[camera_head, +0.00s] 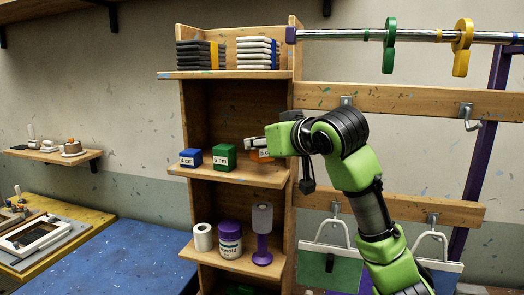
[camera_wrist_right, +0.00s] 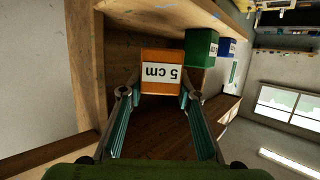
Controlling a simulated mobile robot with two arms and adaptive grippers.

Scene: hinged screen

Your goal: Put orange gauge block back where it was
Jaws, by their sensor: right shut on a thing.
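The orange gauge block (camera_head: 262,156), labelled 5 cm, is at the right end of the middle shelf (camera_head: 232,178), partly hidden by my right gripper in the head view. In the right wrist view the orange block (camera_wrist_right: 162,72) sits between both fingertips, its label upside down. My right gripper (camera_wrist_right: 158,98) is shut on it; in the head view the right gripper (camera_head: 262,143) reaches in from the right. I cannot tell whether the block touches the shelf. My left gripper is not in view.
A green 6 cm block (camera_head: 224,157) and a blue 4 cm block (camera_head: 191,158) stand to the left on the shelf. The green block (camera_wrist_right: 201,48) is close beside the orange one. The shelf unit's right side wall (camera_head: 287,110) is near my gripper.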

